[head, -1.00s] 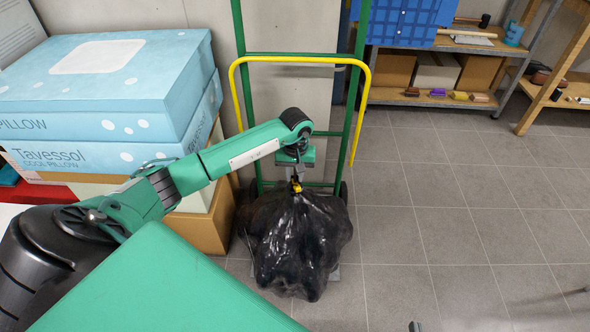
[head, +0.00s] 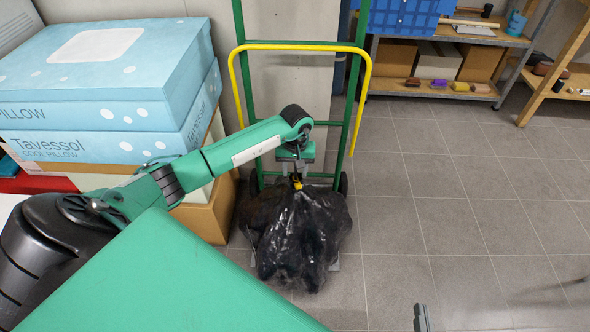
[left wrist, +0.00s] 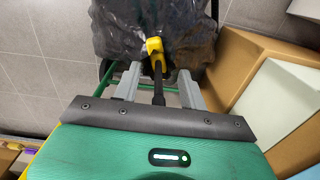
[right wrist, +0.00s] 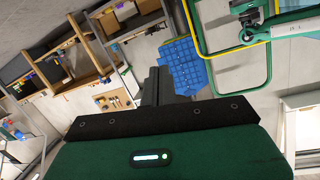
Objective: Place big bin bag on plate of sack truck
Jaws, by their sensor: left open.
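The big black bin bag (head: 300,235) sits at the foot of the green sack truck (head: 355,100), slumped on its plate (head: 336,264). Only a grey edge of the plate shows; the bag hides the rest. A yellow tie (left wrist: 154,46) closes the bag's neck. My left gripper (head: 297,172) is over the neck and open. In the left wrist view my left gripper's fingers (left wrist: 158,85) stand apart on both sides of the dark neck, with gaps. My right gripper (right wrist: 158,85) is away from the bag, its fingers together and empty; a grey fingertip (head: 421,318) shows at the head view's bottom edge.
Blue pillow boxes (head: 105,90) on a brown carton (head: 208,215) stand close left of the truck. A yellow hoop (head: 300,45) crosses the truck frame. A shelf (head: 440,88) with small items and a blue crate (head: 400,22) stand at the back. The tiled floor (head: 450,210) on the right is clear.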

